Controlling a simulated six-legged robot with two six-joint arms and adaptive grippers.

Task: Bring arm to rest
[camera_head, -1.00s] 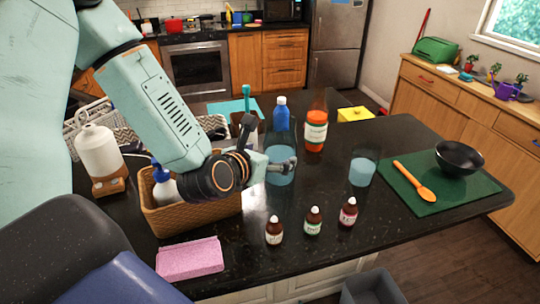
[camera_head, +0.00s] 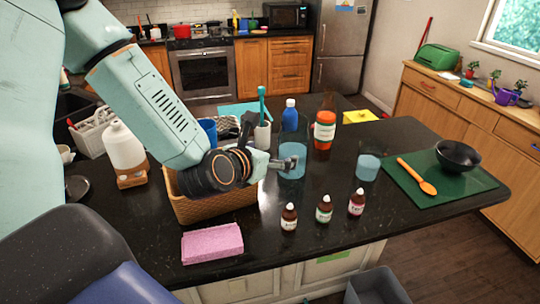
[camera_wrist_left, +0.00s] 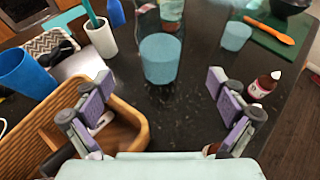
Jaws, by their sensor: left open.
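My left arm comes in from the left in the head view and reaches over the woven basket (camera_head: 215,207). My left gripper (camera_head: 268,146) is open, with its fingers near the blue glass (camera_head: 291,160) behind it in the picture. In the left wrist view my left gripper (camera_wrist_left: 162,95) has its two fingers wide apart with nothing between them. The basket (camera_wrist_left: 48,130) lies below its left finger, and the blue glass (camera_wrist_left: 160,60) stands beyond the fingertips. Whether the gripper touches anything cannot be told. My right gripper is not in view.
Small brown bottles (camera_head: 324,210) and a pink sponge (camera_head: 212,243) are near the counter's front edge. A white soap bottle (camera_head: 124,146) stands left. A pill bottle (camera_head: 324,130), second glass (camera_head: 368,167) and green mat (camera_head: 410,184) with black bowl (camera_head: 458,154) are right.

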